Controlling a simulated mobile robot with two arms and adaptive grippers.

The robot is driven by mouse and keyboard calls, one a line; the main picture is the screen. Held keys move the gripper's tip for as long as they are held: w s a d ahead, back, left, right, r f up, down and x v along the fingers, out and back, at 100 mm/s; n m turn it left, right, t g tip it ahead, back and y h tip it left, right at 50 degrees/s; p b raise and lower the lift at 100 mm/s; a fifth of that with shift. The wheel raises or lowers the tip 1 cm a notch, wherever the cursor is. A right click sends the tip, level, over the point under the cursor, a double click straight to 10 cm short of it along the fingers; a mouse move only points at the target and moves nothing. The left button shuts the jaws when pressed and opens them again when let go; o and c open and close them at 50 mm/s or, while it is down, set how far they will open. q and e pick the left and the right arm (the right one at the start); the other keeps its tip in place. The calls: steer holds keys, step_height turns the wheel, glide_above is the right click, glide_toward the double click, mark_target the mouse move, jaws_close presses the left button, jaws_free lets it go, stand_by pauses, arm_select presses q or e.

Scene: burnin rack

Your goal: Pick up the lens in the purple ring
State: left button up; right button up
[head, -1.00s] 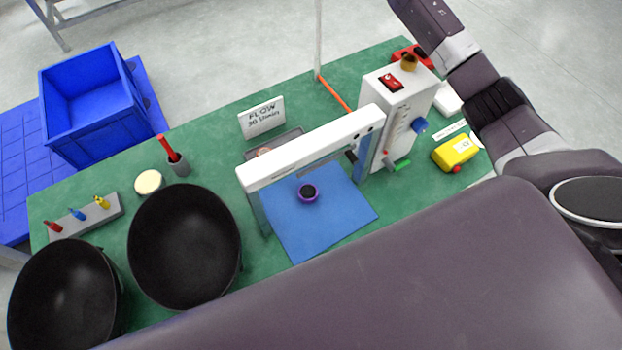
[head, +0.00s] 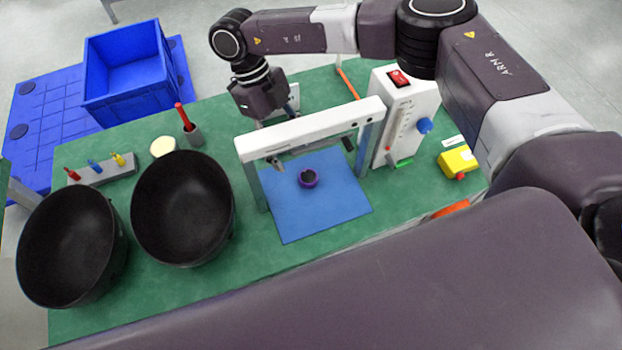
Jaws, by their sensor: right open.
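The lens in the purple ring (head: 308,178) lies on the blue mat (head: 325,213), under and in front of the white crossbar of a gantry frame (head: 310,130). It looks dark inside its purple rim. My right gripper (head: 275,163) reaches down from the back behind the crossbar, left of and behind the lens. The crossbar hides much of it. A dark fingertip shows below the bar, apart from the lens. It is open and holds nothing that I can see. My left gripper is not in view.
Two black bowls (head: 183,207) stand at the left. A grey block with coloured pegs (head: 104,172), a round cream disc (head: 163,146) and a cup with a red stick (head: 194,133) are behind them. A white control box (head: 405,115) and yellow box (head: 459,160) stand right. The blue crate (head: 125,70) is beyond.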

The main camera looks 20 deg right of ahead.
mark_target(308, 176)
steer(key=shift+s+d+f+h, duration=0.15)
steer(key=shift+d+f+h, duration=0.15)
steer(key=shift+d, duration=0.35)
steer(key=p+x, duration=0.3)
steer(key=x, duration=0.3)
steer(key=shift+s, duration=0.25)
steer(key=shift+d+f, duration=0.1)
steer(key=shift+f, duration=0.35)
steer(key=c, duration=1)
steer(key=shift+r+p, duration=0.1)
steer(key=shift+p, duration=0.2)
